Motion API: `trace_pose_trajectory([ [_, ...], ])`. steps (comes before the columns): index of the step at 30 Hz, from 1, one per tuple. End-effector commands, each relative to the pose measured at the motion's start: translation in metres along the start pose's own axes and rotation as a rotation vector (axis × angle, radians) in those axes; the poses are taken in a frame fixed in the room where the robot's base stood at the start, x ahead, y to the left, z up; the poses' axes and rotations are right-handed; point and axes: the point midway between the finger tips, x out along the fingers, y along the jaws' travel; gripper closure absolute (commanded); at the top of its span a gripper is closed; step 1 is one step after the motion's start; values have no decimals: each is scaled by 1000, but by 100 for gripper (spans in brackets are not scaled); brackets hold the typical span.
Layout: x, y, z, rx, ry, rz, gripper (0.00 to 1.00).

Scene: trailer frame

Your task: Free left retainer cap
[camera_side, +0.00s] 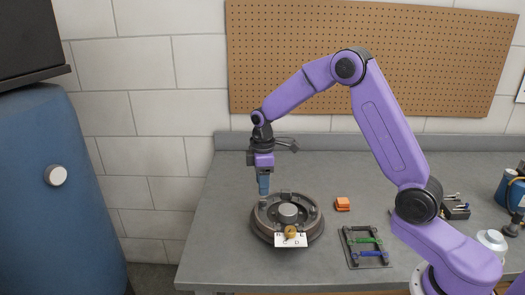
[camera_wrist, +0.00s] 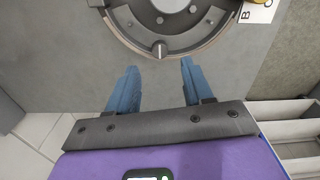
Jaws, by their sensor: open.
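A round brake-like assembly (camera_side: 318,226) lies on the grey bench; its near part shows at the top of the wrist view (camera_wrist: 212,38). It has a raised round centre hub (camera_side: 288,211). A small pale peg-like piece (camera_wrist: 160,49) sits at its rim in the wrist view; it may be the left retainer cap, but I cannot be sure. My gripper (camera_side: 264,192) points down above the left side of the assembly. In the wrist view its blue fingers (camera_wrist: 159,68) are apart, with nothing between them, and the small piece lies beyond their tips, roughly centred.
A white lettered card (camera_side: 281,241) with a brass-coloured round piece (camera_side: 291,231) is at the assembly's front. A blue cabinet (camera_side: 70,190) stands left; bench left of the assembly is clear.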

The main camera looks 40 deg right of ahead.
Motion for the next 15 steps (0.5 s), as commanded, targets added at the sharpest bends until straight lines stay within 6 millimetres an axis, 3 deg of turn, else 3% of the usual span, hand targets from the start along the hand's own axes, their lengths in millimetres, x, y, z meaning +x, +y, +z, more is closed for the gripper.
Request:
trace_pose_trajectory([
  [9, -69, 0, -1, -1, 4, 4, 49],
  [15, -101, 0, -1, -1, 2, 2, 49],
])
